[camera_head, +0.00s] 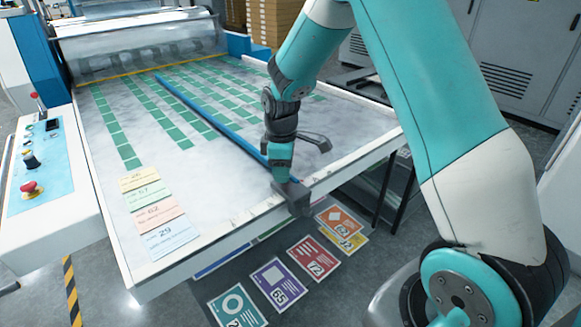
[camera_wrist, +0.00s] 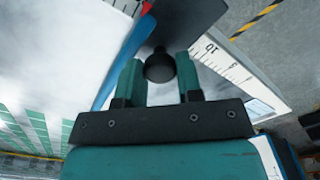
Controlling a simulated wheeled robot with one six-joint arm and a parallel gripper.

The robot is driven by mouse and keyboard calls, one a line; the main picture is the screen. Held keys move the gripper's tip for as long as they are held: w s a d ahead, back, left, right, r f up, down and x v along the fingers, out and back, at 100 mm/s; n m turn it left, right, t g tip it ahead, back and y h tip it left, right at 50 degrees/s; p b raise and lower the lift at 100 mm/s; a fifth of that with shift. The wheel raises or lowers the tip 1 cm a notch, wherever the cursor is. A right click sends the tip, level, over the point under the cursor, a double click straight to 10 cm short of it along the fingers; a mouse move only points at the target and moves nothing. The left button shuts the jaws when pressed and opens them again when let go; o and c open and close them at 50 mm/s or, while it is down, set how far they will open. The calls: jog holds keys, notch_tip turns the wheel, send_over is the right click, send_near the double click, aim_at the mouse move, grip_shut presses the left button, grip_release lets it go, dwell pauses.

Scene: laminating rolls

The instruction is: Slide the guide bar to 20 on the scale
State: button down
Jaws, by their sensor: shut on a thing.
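The guide bar (camera_head: 212,115) is a long blue bar lying across the table from the far rollers to the front edge. It also shows in the wrist view (camera_wrist: 122,58). My gripper (camera_wrist: 159,72) is shut on the bar's black knob (camera_wrist: 159,66), with one teal finger on each side. In the head view my gripper (camera_head: 283,168) is at the front edge, over a dark end block (camera_head: 293,198). The white scale (camera_wrist: 238,72) has black ticks and a 10 near the knob. A small red mark (camera_wrist: 146,8) shows near the bar; the exact reading cannot be told.
Green rectangles (camera_head: 120,138) lie in rows on the table (camera_head: 215,185). Several colored paper cards (camera_head: 165,213) lie at its front left corner. A control panel (camera_head: 40,165) stands at left. Printed sheets (camera_head: 275,283) lie below the front edge.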

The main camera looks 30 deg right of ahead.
jog(key=shift+d, duration=0.15)
jog(key=c, duration=0.8)
grip_release()
notch_tip(320, 180, up, 17)
jog(key=shift+r, duration=0.2)
jog(key=s+a+m+y, duration=0.1)
jog(key=s+a, duration=0.4)
jog(key=s, duration=0.4)
jog(key=s+a+m+y, duration=0.1)
jog(key=s+a, duration=0.5)
jog(key=s, duration=0.3)
jog(key=s+a+m+y, duration=0.1)
jog(key=s+a+y, duration=0.1)
jog(key=s+a, duration=0.3)
jog(key=shift+s+a, duration=0.2)
jog(key=shift+s, duration=0.75)
jog(key=shift+s+a, duration=0.15)
jog(key=shift+s, duration=0.8)
